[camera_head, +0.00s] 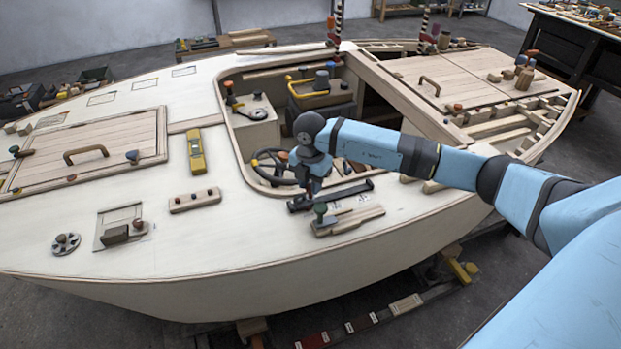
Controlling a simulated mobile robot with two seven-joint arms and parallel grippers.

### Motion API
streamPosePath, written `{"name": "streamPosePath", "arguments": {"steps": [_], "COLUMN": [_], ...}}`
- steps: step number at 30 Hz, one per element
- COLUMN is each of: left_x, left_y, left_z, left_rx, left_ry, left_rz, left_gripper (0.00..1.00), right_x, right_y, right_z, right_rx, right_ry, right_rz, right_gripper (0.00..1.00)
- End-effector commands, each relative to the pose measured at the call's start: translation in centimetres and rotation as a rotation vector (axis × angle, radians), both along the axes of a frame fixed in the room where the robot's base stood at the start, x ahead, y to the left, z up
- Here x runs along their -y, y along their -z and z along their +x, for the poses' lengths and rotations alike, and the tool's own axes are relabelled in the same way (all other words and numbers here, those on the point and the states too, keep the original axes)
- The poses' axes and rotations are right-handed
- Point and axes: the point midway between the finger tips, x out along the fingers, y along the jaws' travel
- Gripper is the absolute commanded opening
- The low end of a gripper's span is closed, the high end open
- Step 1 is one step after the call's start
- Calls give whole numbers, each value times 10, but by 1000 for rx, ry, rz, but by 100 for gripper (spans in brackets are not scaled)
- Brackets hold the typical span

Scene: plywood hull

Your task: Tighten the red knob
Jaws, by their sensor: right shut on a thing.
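My right gripper (311,190) points down at the near edge of the cockpit, beside a dark bar (345,194) on the deck. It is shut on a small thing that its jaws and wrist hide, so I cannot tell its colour. Several reddish knobs show elsewhere: one (228,86) stands on a cockpit box, and a small red-brown one (137,223) is on a square deck plate at the left. I cannot tell which is the task's red knob. My left gripper is not in view.
A green-topped knob (320,209) on a wooden block (352,220) stands just in front of my right gripper. A dark steering wheel (268,167) is close to its left. A yellow tool (196,151) lies on the deck. The pale foredeck at the left has free room.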

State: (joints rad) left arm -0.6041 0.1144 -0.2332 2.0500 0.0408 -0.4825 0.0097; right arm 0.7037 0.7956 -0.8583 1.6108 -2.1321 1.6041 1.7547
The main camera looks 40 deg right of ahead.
Motion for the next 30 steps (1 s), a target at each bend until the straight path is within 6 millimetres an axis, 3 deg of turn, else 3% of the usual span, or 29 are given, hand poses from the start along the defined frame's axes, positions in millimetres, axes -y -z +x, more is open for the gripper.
{"name": "streamPosePath", "arguments": {"steps": [12, 29, 30], "left_x": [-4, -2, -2], "left_y": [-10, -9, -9], "left_z": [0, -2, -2], "left_rx": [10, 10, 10], "left_ry": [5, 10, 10], "left_rz": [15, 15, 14], "left_gripper": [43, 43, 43], "right_x": [1, 1, 1], "right_y": [-4, -4, -4], "right_z": [2, 2, 2], "right_rx": [6, 8, 8], "right_ry": [188, 213, 213], "right_rz": [0, 0, 0], "right_gripper": [4, 4, 37]}}
